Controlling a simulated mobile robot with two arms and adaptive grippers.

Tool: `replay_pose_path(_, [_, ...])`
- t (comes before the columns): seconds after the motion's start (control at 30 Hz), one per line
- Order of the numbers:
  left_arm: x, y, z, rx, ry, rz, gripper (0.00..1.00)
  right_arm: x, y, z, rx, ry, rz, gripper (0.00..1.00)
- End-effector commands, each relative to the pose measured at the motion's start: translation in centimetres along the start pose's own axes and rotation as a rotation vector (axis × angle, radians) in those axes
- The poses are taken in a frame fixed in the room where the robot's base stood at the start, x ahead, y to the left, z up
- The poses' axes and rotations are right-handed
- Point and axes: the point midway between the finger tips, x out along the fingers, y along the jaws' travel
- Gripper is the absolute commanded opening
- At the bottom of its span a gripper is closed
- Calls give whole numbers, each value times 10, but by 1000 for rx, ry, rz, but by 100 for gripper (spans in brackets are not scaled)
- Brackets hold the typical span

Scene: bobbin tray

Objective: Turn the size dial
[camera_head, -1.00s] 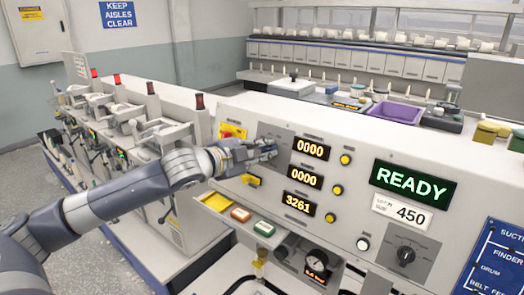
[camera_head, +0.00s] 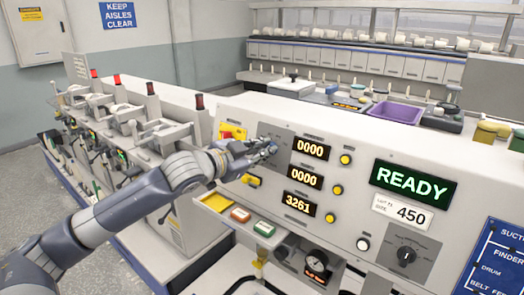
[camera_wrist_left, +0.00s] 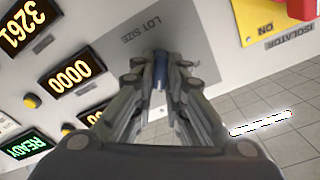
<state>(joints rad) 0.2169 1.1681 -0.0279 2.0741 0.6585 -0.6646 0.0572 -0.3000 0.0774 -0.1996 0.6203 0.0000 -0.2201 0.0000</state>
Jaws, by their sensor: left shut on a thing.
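The size dial (camera_wrist_left: 160,70) shows in the left wrist view as a dark bluish knob on a grey plate (camera_wrist_left: 119,50) lettered "LOT SIZE". My left gripper (camera_head: 268,149) is at this plate in the head view, with its fingers shut on the dial, one on each side. In the head view the gripper hides the dial, and I cannot tell its pointer's angle. A card (camera_head: 401,211) on the panel reads 450. The green display (camera_head: 412,186) reads READY. My right gripper is not in view.
Three number displays, the top one (camera_head: 311,148) reading 0000, stand right of the gripper. A yellow isolator plate (camera_head: 230,131) with a red handle is close on the left. Another black knob (camera_head: 406,256) sits at lower right. A small tray (camera_head: 240,216) juts out below.

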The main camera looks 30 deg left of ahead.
Motion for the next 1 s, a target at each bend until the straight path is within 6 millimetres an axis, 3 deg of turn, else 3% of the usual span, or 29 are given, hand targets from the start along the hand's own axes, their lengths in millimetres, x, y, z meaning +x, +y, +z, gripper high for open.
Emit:
replay_pose_path(0.4, [0,1,0,-193,-1,-12,0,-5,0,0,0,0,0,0])
replay_pose_path(0.93, [0,1,1,-216,-2,-14,0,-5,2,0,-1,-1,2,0])
replay_pose_path(0.97, [0,1,1,-216,-2,-14,17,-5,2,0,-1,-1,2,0])
replay_pose_path(1.0, [0,1,1,-216,-2,-14,26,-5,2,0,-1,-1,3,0])
